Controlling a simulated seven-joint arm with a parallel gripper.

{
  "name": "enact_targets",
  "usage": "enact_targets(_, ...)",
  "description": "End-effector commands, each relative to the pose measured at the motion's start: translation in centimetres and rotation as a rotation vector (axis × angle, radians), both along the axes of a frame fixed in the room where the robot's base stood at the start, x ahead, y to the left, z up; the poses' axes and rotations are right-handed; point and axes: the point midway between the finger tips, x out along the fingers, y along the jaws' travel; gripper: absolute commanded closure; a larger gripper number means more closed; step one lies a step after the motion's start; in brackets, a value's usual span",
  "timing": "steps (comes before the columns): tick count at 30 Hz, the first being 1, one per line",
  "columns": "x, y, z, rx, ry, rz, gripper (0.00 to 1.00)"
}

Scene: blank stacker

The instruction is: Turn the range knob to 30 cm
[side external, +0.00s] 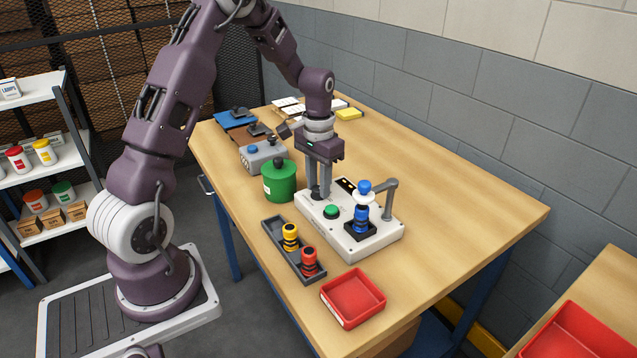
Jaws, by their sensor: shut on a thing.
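The white stacker panel (378,249) lies on the wooden table, with a green button (331,211) and a small dark display strip (346,186) on its top. My gripper (319,193) points down over the panel's far left corner. It is shut on a small dark knob (315,192), which the fingers partly hide. The knob's pointer and scale marks are too small to read here.
A dark tray (285,255) holds a yellow and a red piece in front of the panel. A red bin (353,297) stands at the front. A green canister (279,181) and a grey box (262,156) stand left of my gripper. The table's right side is clear.

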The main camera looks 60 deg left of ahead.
Motion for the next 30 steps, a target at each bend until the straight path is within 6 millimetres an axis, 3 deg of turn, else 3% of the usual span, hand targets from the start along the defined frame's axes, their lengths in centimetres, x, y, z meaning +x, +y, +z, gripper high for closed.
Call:
enact_targets(22, 0.07, 0.01, 0.09, 0.002, -0.003, -0.077, 1.00)
enact_targets(23, 0.07, 0.01, 0.09, 0.002, -0.003, -0.077, 0.67)
enact_targets(24, 0.07, 0.01, 0.09, 0.002, -0.003, -0.077, 0.59)
enact_targets(26, 0.06, 0.01, 0.07, 0.000, -0.002, -0.077, 0.49)
enact_targets(30, 0.03, 0.01, 0.04, 0.000, -0.001, -0.077, 0.49)
